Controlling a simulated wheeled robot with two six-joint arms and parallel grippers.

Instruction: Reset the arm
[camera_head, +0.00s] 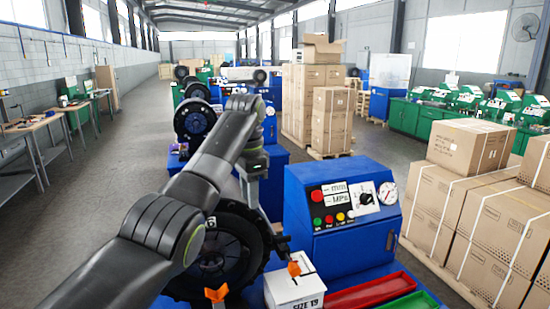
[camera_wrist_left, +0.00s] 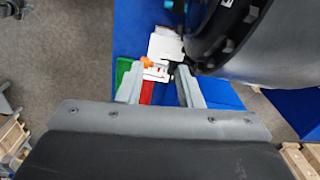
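My left arm reaches in from the left in the head view and bends down at its far end. A white box (camera_head: 286,292) labelled SIZE 19 lies below and also shows beyond the fingers in the wrist view (camera_wrist_left: 163,45). A small orange piece (camera_head: 293,268) shows over the box. My right gripper cannot be made out.
The blue crimper (camera_head: 345,248) has a panel with buttons and a gauge. A red tray (camera_head: 370,292) and a green tray (camera_head: 412,303) lie at its front right. Stacked cartons (camera_head: 478,215) stand at right. Open floor (camera_head: 95,215) lies left; workbenches line the wall.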

